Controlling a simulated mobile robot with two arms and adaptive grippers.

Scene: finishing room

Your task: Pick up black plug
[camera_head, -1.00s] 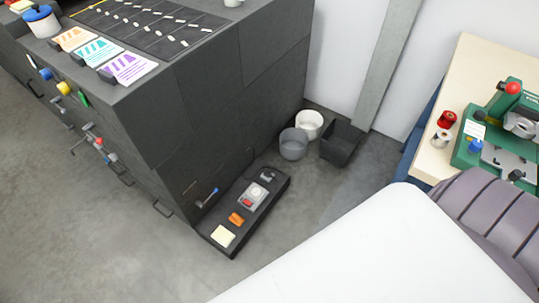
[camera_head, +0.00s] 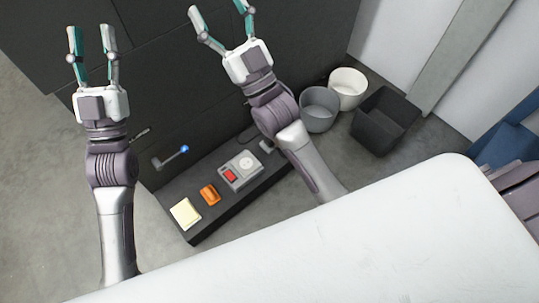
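A small dark grey piece (camera_head: 266,146) at the far end of the low black platform may be the black plug; it is too small to tell. My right forearm passes beside it and may hide part of it. My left gripper (camera_head: 90,32) is open and empty at the upper left, in front of the dark cabinet. My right gripper (camera_head: 217,10) is open and empty at the top, its fingertips near the picture's edge. Both grippers are well away from the platform's items.
The platform (camera_head: 192,238) also holds a yellow pad (camera_head: 186,213), an orange item (camera_head: 210,194) and a grey device (camera_head: 240,171) with a red part. A blue-tipped handle (camera_head: 172,158) is near the dark cabinet (camera_head: 160,60). A grey bucket (camera_head: 319,110), white bucket (camera_head: 348,88) and black bin (camera_head: 385,122) stand right.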

